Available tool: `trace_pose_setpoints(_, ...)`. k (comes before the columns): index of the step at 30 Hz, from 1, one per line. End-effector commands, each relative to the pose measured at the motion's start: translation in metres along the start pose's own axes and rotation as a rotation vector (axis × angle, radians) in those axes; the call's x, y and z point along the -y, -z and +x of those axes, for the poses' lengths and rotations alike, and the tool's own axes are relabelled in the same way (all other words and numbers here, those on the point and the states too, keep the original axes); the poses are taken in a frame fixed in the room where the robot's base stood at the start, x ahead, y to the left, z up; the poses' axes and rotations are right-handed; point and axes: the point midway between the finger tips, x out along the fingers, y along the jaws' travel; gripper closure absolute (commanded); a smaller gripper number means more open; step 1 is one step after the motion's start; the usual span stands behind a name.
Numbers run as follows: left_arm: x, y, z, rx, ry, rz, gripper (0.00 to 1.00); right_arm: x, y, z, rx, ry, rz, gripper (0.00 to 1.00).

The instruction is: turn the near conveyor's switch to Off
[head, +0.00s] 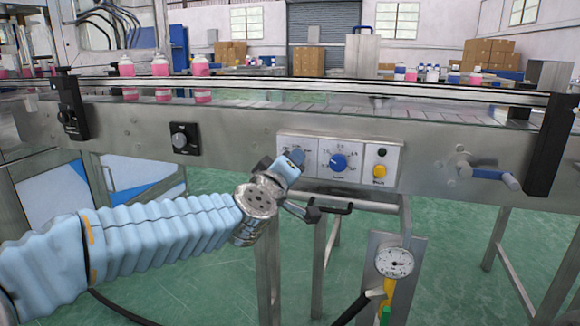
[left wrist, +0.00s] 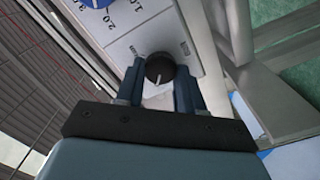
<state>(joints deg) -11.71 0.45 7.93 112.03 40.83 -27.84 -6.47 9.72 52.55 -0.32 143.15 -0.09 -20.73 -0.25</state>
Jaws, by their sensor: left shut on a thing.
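The near conveyor's switch is a round black knob (left wrist: 160,68) with a white pointer mark, on a pale control panel (left wrist: 125,35). My left gripper (left wrist: 161,85) is shut on the knob, one finger on each side. The pointer is aimed roughly back toward the gripper's palm. Small labels stand on either side of the knob but are too small to read surely. In the head view my left gripper (head: 291,162) covers the left part of the panel (head: 361,177), so the knob is hidden there. My right gripper is not in view.
A blue dial (head: 338,162) and a yellow button (head: 380,171) sit right of the switch. A separate black knob (head: 184,139) is further left on the conveyor (head: 240,122). Below are a black-ended bar (head: 340,208) and a pressure gauge (head: 394,262). Pink bottles (head: 160,67) stand behind the rail.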

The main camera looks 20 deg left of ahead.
Motion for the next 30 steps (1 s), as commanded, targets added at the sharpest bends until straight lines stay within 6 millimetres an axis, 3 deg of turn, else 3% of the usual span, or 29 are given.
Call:
trace_pose_setpoints(9,0.001,0.000,0.000,0.001,0.002,-0.003,0.93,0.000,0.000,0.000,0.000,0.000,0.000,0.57)
trace_pose_setpoints(10,0.001,0.000,0.000,0.001,0.002,-0.003,0.61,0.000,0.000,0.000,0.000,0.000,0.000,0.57)
trace_pose_setpoints(15,0.001,0.000,0.000,0.000,0.001,-0.002,0.37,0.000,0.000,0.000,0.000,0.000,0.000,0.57)
trace_pose_setpoints(25,0.000,0.000,-0.004,0.000,0.000,-0.001,0.37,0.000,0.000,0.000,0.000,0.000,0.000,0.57)
trace_pose_setpoints(30,-0.001,0.001,-0.031,-0.001,-0.001,-0.001,0.37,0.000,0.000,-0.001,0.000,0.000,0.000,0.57)
